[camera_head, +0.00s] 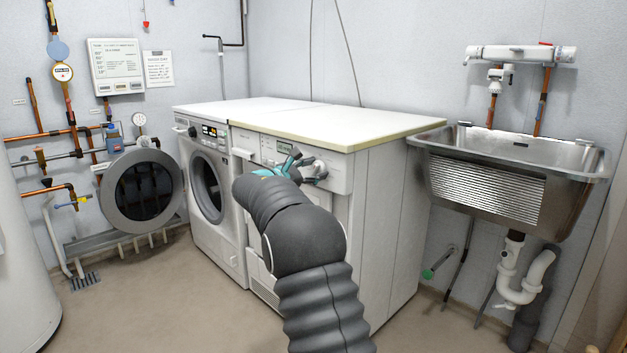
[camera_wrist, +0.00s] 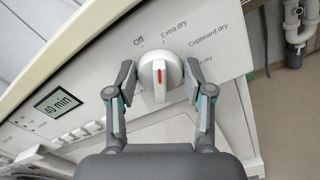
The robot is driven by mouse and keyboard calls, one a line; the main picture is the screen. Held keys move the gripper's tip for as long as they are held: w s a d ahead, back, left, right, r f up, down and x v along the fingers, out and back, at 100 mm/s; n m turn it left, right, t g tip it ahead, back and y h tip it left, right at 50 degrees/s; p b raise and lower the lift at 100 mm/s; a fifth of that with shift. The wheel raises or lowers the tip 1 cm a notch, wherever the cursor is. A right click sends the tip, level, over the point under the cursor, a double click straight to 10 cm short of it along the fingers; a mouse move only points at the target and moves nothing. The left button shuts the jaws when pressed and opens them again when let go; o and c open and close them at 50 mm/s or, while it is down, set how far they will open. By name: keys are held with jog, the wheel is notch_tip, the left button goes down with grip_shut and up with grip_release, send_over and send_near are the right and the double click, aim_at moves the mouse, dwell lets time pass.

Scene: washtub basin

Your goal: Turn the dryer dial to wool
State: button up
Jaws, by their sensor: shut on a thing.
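The dryer (camera_head: 300,170) is the white machine on the right of the pair, under a shared worktop. Its white round dial (camera_wrist: 160,76) has a red mark and sits on the front panel, with the labels Off, Extra dry and Cupboard dry around it; a further label is partly hidden by a finger. In the head view my gripper (camera_head: 305,166) is at the dryer's panel, and my arm hides part of the dryer front.
The dryer's display (camera_wrist: 59,104) reads 40 min, with several buttons below it. A washing machine (camera_head: 212,185) stands to the left. A steel sink (camera_head: 500,175) hangs on the wall to the right. The floor in front is clear.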

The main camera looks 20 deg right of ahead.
jog(key=m+b, duration=0.4)
jog(key=shift+f+m, duration=0.3)
jog(key=m+b, duration=0.2)
jog(key=m, duration=0.1)
jog(key=shift+s+m, duration=0.1)
jog(key=shift+m, duration=0.3)
jog(key=m+b, duration=0.1)
jog(key=m, duration=0.2)
jog(key=shift+r, duration=0.1)
jog(key=m, duration=0.9)
jog(key=shift+f+m, duration=0.2)
jog(key=shift+m, duration=0.1)
jog(key=m, duration=0.4)
jog(key=shift+m, duration=0.3)
jog(key=m, duration=0.4)
jog(key=shift+w, duration=0.25)
jog(key=shift+m, duration=2)
